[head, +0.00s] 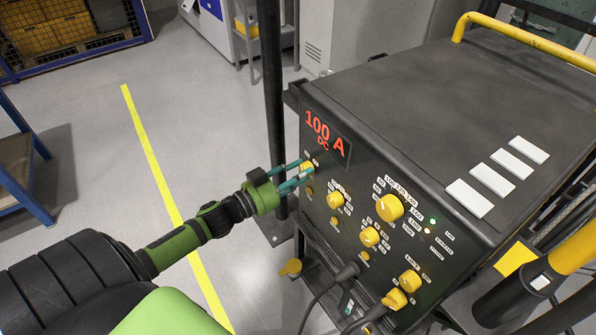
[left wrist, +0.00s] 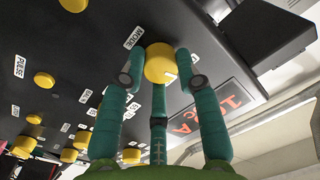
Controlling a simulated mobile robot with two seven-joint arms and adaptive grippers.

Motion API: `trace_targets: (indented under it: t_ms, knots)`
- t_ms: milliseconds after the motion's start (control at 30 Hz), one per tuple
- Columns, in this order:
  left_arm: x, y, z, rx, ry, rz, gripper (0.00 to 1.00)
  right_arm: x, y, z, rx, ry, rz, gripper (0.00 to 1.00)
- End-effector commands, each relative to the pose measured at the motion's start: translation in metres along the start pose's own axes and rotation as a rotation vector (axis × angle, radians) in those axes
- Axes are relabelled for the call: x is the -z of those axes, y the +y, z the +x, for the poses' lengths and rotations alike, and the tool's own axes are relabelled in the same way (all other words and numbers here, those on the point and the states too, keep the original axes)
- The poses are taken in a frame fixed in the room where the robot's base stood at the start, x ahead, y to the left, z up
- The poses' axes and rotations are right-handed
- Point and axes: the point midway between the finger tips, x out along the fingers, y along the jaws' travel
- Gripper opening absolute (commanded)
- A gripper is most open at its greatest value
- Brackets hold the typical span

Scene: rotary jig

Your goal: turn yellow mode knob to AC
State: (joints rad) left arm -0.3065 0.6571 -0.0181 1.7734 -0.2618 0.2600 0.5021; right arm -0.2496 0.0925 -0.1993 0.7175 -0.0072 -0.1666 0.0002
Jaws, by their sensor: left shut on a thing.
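The yellow mode knob (head: 307,167) is at the upper left of the black machine's front panel (head: 345,215), below the red display (head: 327,133), which reads "100 A" and "DC". My left gripper (head: 304,173) reaches in from the left, and its teal fingers are shut around this knob. In the left wrist view the knob (left wrist: 160,62) sits between the fingertips of the gripper (left wrist: 160,72), beside a "MODE" label (left wrist: 134,37). The fingers partly hide the knob, and its AC and DC marks cannot be read. My right gripper is not in view.
Other yellow knobs, such as the large one (head: 389,208), stick out close by on the panel. Cables (head: 345,275) hang from its lower part. A dark post (head: 272,90) stands behind the gripper. The floor to the left is open.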

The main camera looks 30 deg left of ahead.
Motion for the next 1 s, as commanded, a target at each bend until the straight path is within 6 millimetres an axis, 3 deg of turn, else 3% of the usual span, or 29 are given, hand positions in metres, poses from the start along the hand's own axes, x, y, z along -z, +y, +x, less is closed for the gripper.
trace_targets:
  t_ms: [367,700,1000]
  knots:
    - [0.000,-0.001,0.000,0.005,0.018,0.354,0.01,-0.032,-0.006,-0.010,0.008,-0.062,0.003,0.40]
    - [-0.001,-0.001,0.000,0.007,0.034,0.638,0.01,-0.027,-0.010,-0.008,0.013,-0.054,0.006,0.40]
    - [-0.001,-0.001,0.000,0.008,0.042,0.789,0.01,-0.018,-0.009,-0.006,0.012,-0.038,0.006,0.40]
